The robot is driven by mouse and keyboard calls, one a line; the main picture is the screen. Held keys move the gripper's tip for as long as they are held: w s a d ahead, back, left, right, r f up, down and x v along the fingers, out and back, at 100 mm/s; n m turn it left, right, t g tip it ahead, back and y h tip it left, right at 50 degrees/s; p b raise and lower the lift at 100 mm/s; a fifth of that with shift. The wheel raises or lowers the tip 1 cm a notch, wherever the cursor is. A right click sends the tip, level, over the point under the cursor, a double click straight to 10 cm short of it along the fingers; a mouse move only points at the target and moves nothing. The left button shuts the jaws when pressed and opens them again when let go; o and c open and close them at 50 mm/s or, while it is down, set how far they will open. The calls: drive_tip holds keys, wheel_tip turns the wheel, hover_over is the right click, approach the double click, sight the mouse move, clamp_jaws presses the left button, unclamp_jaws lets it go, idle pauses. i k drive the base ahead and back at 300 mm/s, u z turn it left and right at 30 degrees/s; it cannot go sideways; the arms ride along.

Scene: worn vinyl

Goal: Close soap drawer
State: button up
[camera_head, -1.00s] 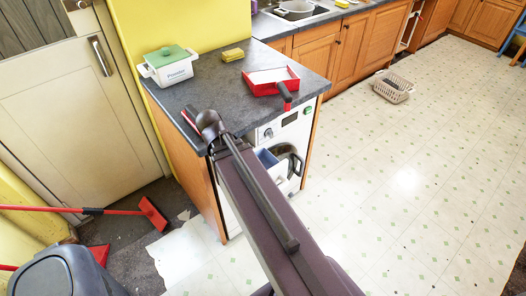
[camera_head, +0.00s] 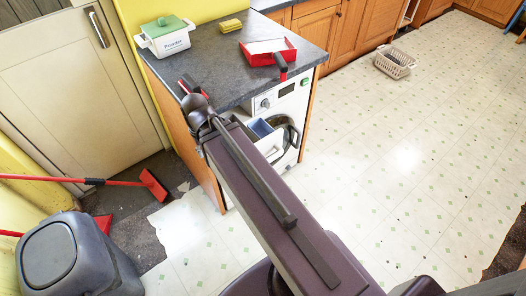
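The washing machine (camera_head: 288,98) is built in under the end of the grey counter. Its soap drawer (camera_head: 262,128) stands pulled out at the upper left of the machine's front, with its blue inside showing. My arm crosses from the bottom right up to the counter's near left corner and covers the machine's lower left. Whether anything touches the drawer is hidden.
The counter holds a white tub with a green lid (camera_head: 165,36), a yellow sponge (camera_head: 231,26) and a red dustpan (camera_head: 268,52). A grey bin (camera_head: 75,258) and red brooms (camera_head: 152,184) stand at left. A basket (camera_head: 394,62) lies on the otherwise open floor at right.

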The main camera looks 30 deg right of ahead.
sight(271, 144)
drive_tip(key=z, duration=1.25)
drive_tip(key=k, duration=0.5)
drive_tip(key=u, duration=0.5)
drive_tip(key=i, duration=0.95)
drive_tip(key=z, duration=0.1)
